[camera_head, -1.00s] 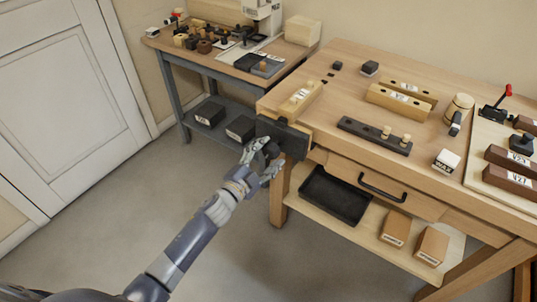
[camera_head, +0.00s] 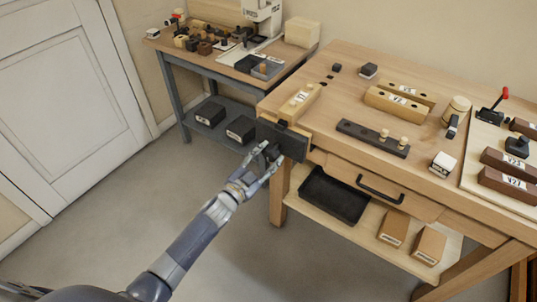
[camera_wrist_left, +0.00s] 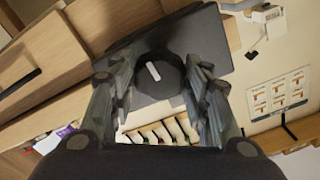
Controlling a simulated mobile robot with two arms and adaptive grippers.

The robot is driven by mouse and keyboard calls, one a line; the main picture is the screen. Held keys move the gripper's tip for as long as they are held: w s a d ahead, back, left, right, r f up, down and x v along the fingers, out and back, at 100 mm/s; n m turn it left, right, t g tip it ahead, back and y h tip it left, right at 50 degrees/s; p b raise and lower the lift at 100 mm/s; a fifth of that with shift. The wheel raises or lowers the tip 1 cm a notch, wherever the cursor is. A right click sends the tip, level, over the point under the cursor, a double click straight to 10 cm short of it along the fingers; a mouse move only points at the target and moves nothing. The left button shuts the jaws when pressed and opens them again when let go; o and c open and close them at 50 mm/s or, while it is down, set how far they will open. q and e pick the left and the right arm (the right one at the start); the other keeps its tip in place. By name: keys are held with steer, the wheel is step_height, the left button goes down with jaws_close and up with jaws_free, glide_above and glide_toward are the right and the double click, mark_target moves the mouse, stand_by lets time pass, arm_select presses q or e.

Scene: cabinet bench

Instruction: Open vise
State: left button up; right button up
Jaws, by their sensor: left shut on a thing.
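The vise is at the left front corner of the wooden bench. My left gripper (camera_head: 267,155) is at the outer face of the plate. In the left wrist view, the round dark vise knob (camera_wrist_left: 158,75) with a white mark sits between the fingers of my left gripper (camera_wrist_left: 160,95), which is shut on it. The gap between the jaws is too small to judge. My right gripper is out of view.
The wooden bench top (camera_head: 330,105) holds several blocks and a mallet (camera_head: 455,110). Below are a drawer handle (camera_head: 380,188) and a black tray (camera_head: 335,195) on the lower shelf. A side table (camera_head: 215,75) with tools stands behind left. The floor at left is clear.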

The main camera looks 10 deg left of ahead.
arm_select(q)
steer(key=shift+r+n+p, duration=0.1)
steer(key=shift+n+p, duration=0.4)
steer(key=shift+n, duration=0.2)
steer(key=shift+n+p, duration=0.35)
steer(key=shift+n, duration=0.95)
steer(key=n+p, duration=0.1)
steer(key=n, duration=0.1)
steer(key=shift+s+n, duration=0.1)
steer(key=shift+n, duration=0.9)
